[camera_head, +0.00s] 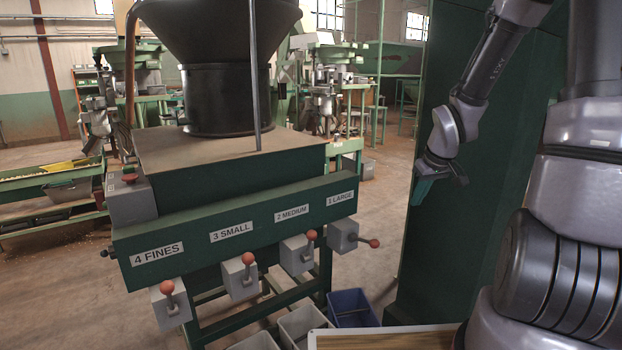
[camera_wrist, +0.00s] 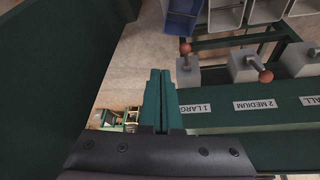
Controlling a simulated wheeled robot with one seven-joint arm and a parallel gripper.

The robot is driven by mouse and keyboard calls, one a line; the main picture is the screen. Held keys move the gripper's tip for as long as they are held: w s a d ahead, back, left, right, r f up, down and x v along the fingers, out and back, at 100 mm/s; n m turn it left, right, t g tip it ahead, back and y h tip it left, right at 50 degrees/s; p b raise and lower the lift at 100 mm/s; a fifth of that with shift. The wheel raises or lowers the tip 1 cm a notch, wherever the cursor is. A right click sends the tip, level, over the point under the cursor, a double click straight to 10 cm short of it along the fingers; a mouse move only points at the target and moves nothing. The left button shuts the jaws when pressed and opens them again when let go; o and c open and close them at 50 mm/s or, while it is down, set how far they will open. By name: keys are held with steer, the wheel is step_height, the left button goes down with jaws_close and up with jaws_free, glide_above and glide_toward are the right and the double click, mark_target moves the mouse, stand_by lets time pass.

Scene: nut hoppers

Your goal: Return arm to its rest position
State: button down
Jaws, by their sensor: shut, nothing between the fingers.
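My gripper (camera_head: 421,191) hangs at the right of the head view, in front of a tall green panel and right of the hopper machine. Its green fingers are together and empty. In the wrist view the closed fingers (camera_wrist: 159,92) point up the picture, beside the machine's labelled green front. My arm reaches down from the top right of the head view. The machine's front bar (camera_head: 240,225) carries the labels 4 FINES, 3 SMALL, 2 MEDIUM and 1 LARGE. The 1 LARGE lever (camera_head: 373,243) sticks out to the right; the 4 FINES lever (camera_head: 168,290) points up.
The tall green panel (camera_head: 440,120) stands close behind my gripper. A blue bin (camera_head: 352,308) and grey bins (camera_head: 305,325) sit below the outlets. A wooden-topped surface (camera_head: 385,340) is at the bottom edge. Open floor (camera_head: 382,185) shows between machine and panel.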

steer(key=s+a+r+m+t, duration=0.1)
steer(key=s+a+r+m, duration=0.1)
steer(key=s+r, duration=0.7)
steer(key=s+a+r+m+t+y, duration=0.1)
steer(key=s+a+r+m, duration=0.1)
steer(key=s+r+m, duration=0.3)
steer(key=w+a+r+v, duration=0.1)
steer(key=v, duration=1)
steer(key=shift+a, duration=0.5)
steer(key=shift+w, duration=0.25)
